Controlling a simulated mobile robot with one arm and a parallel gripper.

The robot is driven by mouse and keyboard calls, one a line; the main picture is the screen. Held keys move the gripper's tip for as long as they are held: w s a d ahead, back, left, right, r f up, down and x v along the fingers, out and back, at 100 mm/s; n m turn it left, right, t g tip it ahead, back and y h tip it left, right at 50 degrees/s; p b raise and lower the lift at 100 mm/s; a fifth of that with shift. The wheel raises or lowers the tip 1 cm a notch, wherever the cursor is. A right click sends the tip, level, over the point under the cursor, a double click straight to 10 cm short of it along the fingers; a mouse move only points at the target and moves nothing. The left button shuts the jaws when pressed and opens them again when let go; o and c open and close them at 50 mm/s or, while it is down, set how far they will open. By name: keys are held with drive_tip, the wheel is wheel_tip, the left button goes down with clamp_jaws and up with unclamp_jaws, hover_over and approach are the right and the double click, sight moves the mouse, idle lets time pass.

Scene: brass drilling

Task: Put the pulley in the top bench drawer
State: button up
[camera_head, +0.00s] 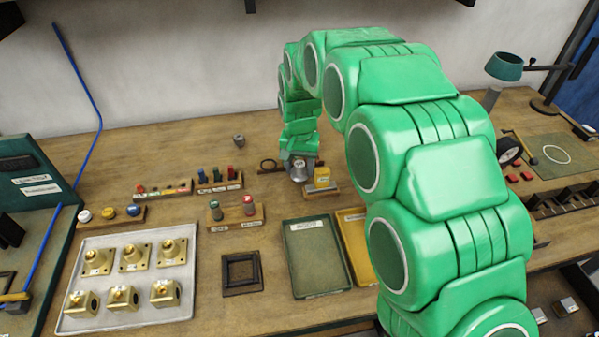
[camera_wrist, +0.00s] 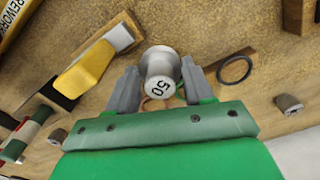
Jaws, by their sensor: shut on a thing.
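My gripper (camera_wrist: 160,75) is shut on a silver, spool-shaped piece (camera_wrist: 161,66) marked "50", which I take for the pulley. It sits between the two grey fingers with its marked end towards the wrist camera. In the head view, my gripper (camera_head: 299,160) is low over the back middle of the bench, and the silver piece (camera_head: 298,173) shows beneath it. I cannot tell whether the piece still touches the bench. A dark, drawer-like space (camera_head: 568,325) with small metal blocks shows at the lower right edge; I cannot tell if it is the top drawer.
Green (camera_head: 318,285) and yellow (camera_head: 357,262) trays lie in front. A tray of brass parts (camera_head: 75,322) is at left. My arm hides the bench's right middle.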

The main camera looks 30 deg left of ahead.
sight(302, 164)
wheel_tip(302, 164, up, 12)
drive_tip(key=w+d+m, duration=0.4)
drive_tip(key=d, duration=0.9)
drive_tip(key=w+d+r+m, duration=0.1)
drive_tip(key=w+d+m, duration=0.2)
drive_tip(key=d, duration=1)
drive_tip(key=w+d+m, duration=0.4)
drive_tip(key=d, duration=0.9)
drive_tip(key=s+d+m, duration=0.4)
drive_tip(key=s+d, duration=0.2)
drive_tip(key=d, duration=0.5)
drive_tip(key=s+d+m, duration=0.4)
drive_tip(key=s+d, duration=0.2)
drive_tip(key=d, duration=0.5)
drive_tip(key=s+d+m, duration=0.4)
drive_tip(key=s+d, duration=0.2)
drive_tip(key=d, duration=0.4)
drive_tip(key=shift+w+d+f, duration=0.1)
drive_tip(key=shift+w+f, duration=0.05)
drive_tip(key=shift+f, duration=9.15)
drive_tip(key=shift+w+d+f, duration=0.1)
drive_tip(key=shift+f, duration=9.2)
drive_tip(key=shift+f, duration=0.1)
